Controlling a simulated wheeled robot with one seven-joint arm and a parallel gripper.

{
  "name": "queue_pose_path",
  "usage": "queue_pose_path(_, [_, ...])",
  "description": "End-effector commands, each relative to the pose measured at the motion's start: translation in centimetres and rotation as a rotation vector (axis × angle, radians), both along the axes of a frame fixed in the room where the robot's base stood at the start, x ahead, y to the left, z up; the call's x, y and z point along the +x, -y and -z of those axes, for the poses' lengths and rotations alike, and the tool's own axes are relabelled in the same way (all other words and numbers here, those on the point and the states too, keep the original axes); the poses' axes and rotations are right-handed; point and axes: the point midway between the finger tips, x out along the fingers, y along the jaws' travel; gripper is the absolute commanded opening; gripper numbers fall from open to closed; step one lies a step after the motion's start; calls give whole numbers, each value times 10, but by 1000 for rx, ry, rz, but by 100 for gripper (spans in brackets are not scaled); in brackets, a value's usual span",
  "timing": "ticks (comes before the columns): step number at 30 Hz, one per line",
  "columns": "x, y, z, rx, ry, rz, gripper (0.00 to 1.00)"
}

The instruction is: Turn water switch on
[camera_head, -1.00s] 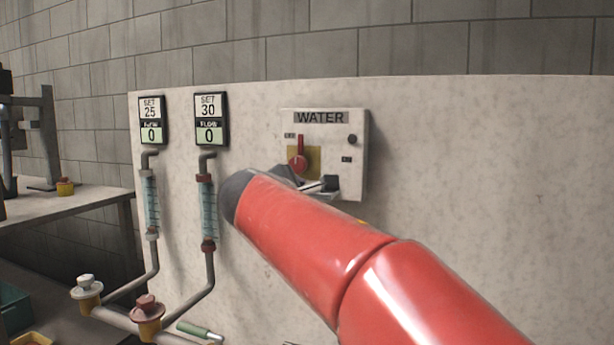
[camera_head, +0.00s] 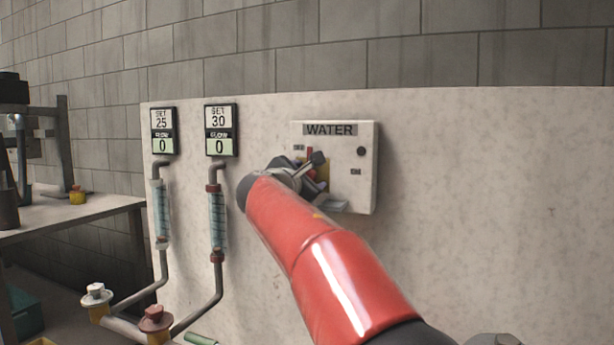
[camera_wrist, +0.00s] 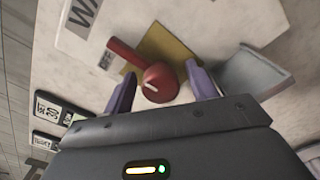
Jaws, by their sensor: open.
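The water switch box (camera_head: 353,158) is a pale box labelled WATER on the light panel. Its red rotary switch (camera_wrist: 158,82) sits on a yellow plate (camera_wrist: 177,62), and its handle points to the upper left in the wrist view. In the head view only a red bit of the switch (camera_head: 310,153) shows; my gripper (camera_head: 309,174) covers the rest. In the wrist view my gripper (camera_wrist: 162,88) is open, with one purple finger on each side of the red knob. I cannot tell whether either finger touches it.
A grey ledge (camera_wrist: 254,73) sticks out of the box close to the right finger. Two displays read SET 25 (camera_head: 163,131) and SET 30 (camera_head: 221,130), both with flow 0, above pipes to the left. The panel right of the box is clear.

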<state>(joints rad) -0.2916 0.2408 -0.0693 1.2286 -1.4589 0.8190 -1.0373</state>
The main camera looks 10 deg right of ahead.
Motion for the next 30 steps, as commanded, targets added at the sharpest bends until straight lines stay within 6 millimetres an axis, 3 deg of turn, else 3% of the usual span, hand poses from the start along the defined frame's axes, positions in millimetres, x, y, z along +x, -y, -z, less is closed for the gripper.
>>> queue_pose_path(5, [0,0,0,0,0,0,56])
queue_pose_path(15, [0,0,0,0,-1,1,13])
queue_pose_path(30, [0,0,3,122,82,1,13])
